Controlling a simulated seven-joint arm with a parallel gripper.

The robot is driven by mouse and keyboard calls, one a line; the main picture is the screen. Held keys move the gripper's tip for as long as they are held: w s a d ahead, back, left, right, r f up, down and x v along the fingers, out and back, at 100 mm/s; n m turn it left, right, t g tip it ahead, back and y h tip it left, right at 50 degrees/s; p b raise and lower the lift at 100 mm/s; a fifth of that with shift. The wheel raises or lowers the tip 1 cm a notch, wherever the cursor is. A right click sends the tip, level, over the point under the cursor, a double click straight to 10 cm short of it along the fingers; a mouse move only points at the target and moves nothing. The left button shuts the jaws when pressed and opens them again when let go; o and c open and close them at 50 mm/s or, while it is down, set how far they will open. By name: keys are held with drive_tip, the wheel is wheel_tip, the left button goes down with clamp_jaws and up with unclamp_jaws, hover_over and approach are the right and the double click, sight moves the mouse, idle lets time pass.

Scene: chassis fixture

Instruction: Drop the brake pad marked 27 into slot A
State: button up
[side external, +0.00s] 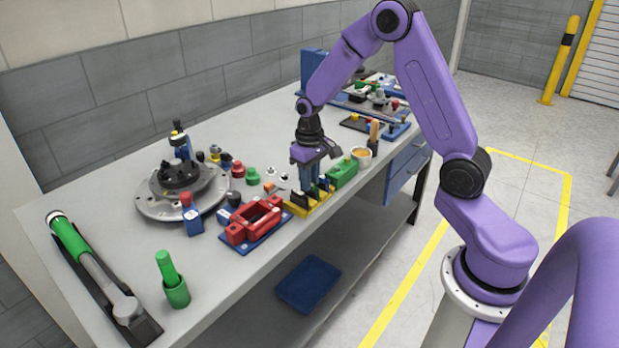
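My gripper (311,184) points down at the front edge of the bench, low over a yellow holder (312,207). Dark upright pieces (299,198) stand in the holder, close to my fingers. They may be brake pads, but they are too small to read, and I cannot tell which is marked 27. I cannot tell whether my fingers touch or grip one of them. A red block fixture (255,222) on a blue base sits just left of the holder. No letter for slot A is readable.
A green block (342,173) stands close right of my gripper, with a cup (361,156) beyond it.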

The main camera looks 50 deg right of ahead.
clamp_jaws()
drive_tip(key=shift+r, duration=0.2)
drive_tip(key=shift+r, duration=0.85)
drive_tip(key=shift+r, duration=0.1)
drive_tip(key=shift+r, duration=1.4)
